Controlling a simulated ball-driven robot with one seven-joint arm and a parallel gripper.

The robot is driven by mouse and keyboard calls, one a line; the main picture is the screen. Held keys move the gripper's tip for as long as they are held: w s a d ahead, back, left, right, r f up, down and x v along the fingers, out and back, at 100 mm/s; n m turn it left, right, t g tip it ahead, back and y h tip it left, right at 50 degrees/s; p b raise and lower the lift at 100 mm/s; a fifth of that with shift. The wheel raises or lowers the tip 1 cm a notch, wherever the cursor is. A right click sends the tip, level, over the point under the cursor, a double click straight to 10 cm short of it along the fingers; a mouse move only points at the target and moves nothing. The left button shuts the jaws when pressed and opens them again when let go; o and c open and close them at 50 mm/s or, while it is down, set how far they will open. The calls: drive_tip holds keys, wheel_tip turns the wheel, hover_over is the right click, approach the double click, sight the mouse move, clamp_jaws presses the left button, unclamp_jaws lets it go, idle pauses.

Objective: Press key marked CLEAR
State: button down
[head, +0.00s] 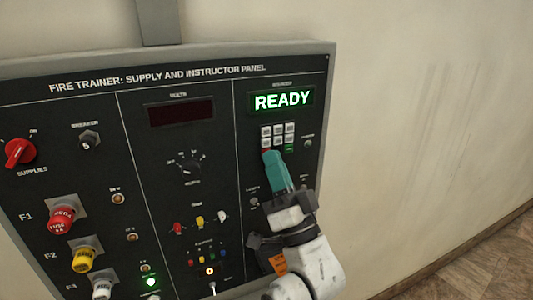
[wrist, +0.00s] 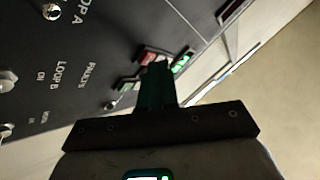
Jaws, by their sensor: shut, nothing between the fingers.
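The keypad (head: 278,131) sits on the panel's right section, below a display (head: 282,101) that reads READY in green. It has several pale keys and a green key (head: 290,149) at its lower right. Key markings are too small to read, so I cannot tell which is marked CLEAR. My gripper (head: 270,156), with teal fingers shut and empty, is at the keypad's lower left and hides part of it. In the wrist view the fingertips (wrist: 158,68) are right by a red key (wrist: 147,56); I cannot tell whether they touch it.
The dark panel (head: 140,97) also carries a blank red display (head: 181,112), a rotary dial (head: 190,168), coloured fuse holders (head: 62,217) and small switches. Toggles and a lamp lie near my arm. The pale wall (head: 430,110) to the right is bare.

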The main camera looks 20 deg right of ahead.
drive_tip(key=shift+s, duration=0.6)
drive_tip(key=shift+s, duration=2.5)
